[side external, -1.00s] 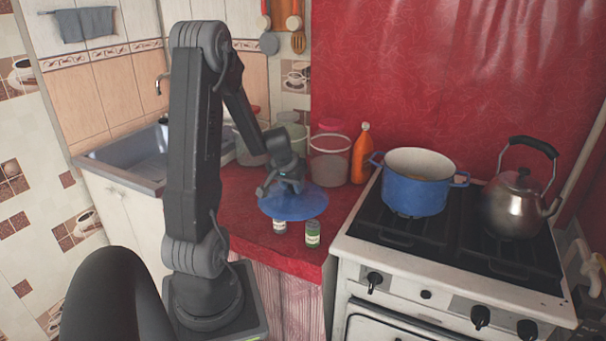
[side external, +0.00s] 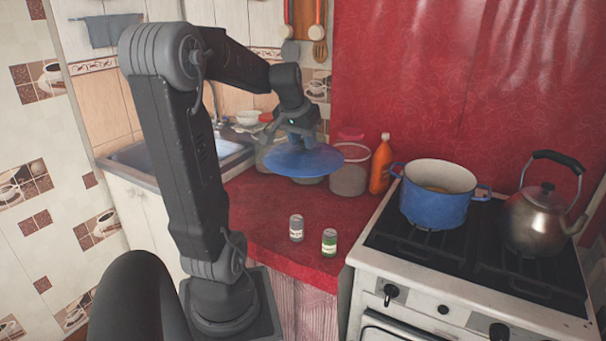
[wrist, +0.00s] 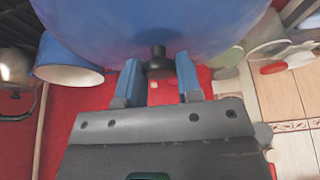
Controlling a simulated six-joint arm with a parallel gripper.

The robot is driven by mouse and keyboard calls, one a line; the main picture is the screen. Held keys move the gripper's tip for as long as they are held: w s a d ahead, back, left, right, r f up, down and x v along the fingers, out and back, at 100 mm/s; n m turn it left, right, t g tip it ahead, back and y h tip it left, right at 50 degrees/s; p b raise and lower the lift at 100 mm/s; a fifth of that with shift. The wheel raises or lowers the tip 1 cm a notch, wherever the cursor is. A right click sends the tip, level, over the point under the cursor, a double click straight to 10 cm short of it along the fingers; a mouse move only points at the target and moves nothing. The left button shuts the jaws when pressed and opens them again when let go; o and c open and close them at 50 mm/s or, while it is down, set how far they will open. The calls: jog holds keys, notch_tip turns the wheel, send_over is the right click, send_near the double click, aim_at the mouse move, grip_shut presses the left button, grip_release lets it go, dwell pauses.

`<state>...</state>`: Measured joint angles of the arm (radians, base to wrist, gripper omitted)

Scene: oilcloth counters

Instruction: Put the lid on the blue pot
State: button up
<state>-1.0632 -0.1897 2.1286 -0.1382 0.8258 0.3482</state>
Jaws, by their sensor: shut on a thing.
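The blue lid (side external: 305,161) hangs in the air above the red counter in the side view. My gripper (side external: 304,138) is above it and shut on its knob. In the wrist view the lid (wrist: 160,25) fills the top, and its dark knob (wrist: 158,62) sits between the two blue fingers of my gripper (wrist: 159,82). The blue pot (side external: 433,202) stands uncovered on the stove, right of the lid, with something yellowish inside. The pot (wrist: 68,68) also shows at the left in the wrist view.
A metal kettle (side external: 540,217) stands on the stove (side external: 470,270) right of the pot. An orange bottle (side external: 381,168) and a clear container (side external: 349,175) are between lid and pot. Two small jars, one white-grey (side external: 296,228) and one green (side external: 329,242), stand on the counter (side external: 262,210).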

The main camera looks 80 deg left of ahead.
jog(key=r, duration=0.6)
jog(key=shift+w+a+r, duration=0.15)
jog(key=shift+w, duration=0.2)
jog(key=w+d+r+m+h, duration=0.15)
jog(key=w+m, duration=0.25)
jog(key=w, duration=2.5)
jog(key=w+d+f, duration=0.2)
jog(key=w+d, duration=0.4)
jog(key=w, duration=0.2)
notch_tip(320, 180, down, 11)
jog(key=t, duration=0.1)
jog(key=shift+s+a+m, duration=0.15)
jog(key=shift+s+m, duration=0.1)
jog(key=shift+m, duration=0.05)
jog(key=shift+s+f, duration=0.1)
jog(key=shift+f, duration=0.25)
jog(key=o, duration=1)
